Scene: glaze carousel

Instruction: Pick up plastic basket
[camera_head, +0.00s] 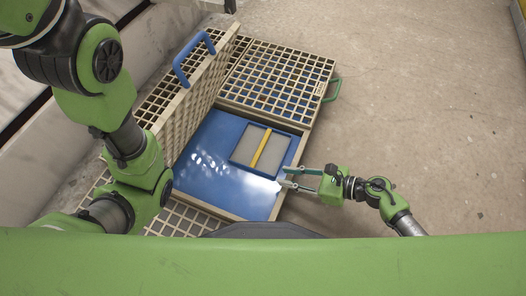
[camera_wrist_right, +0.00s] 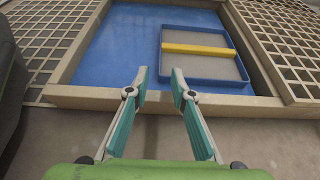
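The plastic basket (camera_head: 246,154) is a shallow blue-rimmed rectangle with a grey inside and a yellow bar (camera_head: 262,148) across its middle. It lies on the blue floor (camera_head: 205,160) of a beige grid-walled box, near the box's right side. In the right wrist view the basket (camera_wrist_right: 206,70) is ahead and to the right, beyond the box's near rim. My right gripper (camera_head: 283,178) is open and empty at the box's right rim, apart from the basket; its two fingers also show in the wrist view (camera_wrist_right: 158,83). My left arm enters from the left; its gripper is not seen.
A grid panel with a blue handle (camera_head: 192,58) stands tilted up at the box's left. A flat grid lid (camera_head: 275,80) with a green handle (camera_head: 332,90) lies behind the basket. The beige rim (camera_wrist_right: 180,103) lies between my right gripper and the basket. Bare floor (camera_head: 430,120) is clear at right.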

